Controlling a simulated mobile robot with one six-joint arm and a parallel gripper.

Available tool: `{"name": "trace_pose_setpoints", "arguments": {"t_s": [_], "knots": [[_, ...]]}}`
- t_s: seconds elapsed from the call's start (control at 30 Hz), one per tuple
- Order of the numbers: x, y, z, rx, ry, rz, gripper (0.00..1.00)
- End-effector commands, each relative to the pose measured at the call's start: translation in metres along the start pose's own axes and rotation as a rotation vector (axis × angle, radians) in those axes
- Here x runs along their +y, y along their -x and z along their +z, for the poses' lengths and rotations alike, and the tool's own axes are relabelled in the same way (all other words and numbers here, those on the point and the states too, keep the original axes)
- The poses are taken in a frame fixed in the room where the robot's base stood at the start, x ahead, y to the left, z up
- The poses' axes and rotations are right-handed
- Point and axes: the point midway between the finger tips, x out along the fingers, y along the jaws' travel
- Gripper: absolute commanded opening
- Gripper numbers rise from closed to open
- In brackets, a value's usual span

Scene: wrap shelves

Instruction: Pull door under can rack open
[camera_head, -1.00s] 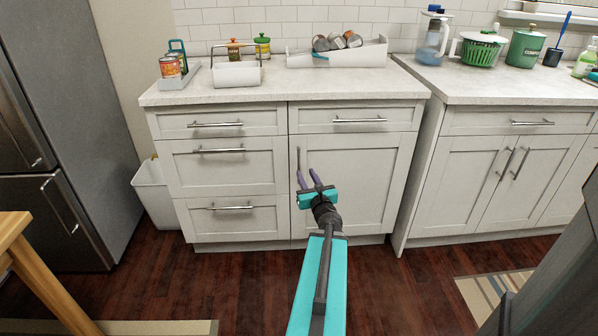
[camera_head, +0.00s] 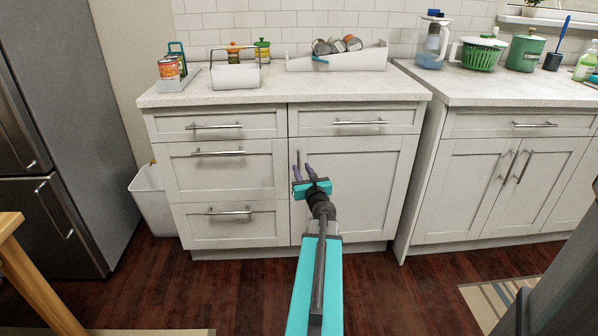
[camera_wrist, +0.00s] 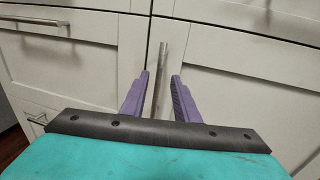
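The can rack (camera_head: 345,60) is a white rack with several cans lying in it, on the counter. Below it, under a drawer, is a closed white cabinet door (camera_head: 350,190). The door also shows in the wrist view (camera_wrist: 235,85). Its vertical metal handle (camera_head: 298,160) is at the door's upper left edge. My gripper (camera_head: 303,168) is in front of the handle with its purple fingers apart. In the wrist view the handle (camera_wrist: 160,65) stands between the open fingers (camera_wrist: 161,80), nearer the left one. I cannot tell whether either finger touches it.
Drawers with horizontal handles (camera_head: 218,152) are left of the door. A drawer with a handle (camera_head: 360,122) is just above it. A dark fridge (camera_head: 50,150) stands at the left. The dark wood floor (camera_head: 400,290) before the door is clear.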

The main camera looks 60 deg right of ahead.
Motion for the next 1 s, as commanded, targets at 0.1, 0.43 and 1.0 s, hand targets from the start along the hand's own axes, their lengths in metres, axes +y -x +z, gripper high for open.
{"name": "trace_pose_setpoints", "arguments": {"t_s": [0.1, 0.43, 1.0], "knots": [[0.0, -0.01, 0.0, -0.001, 0.0, 0.001, 0.28], [0.001, -0.017, 0.0, -0.001, 0.0, 0.001, 0.28], [0.014, -0.002, 0.001, 0.001, 0.0, 0.002, 0.0]]}}
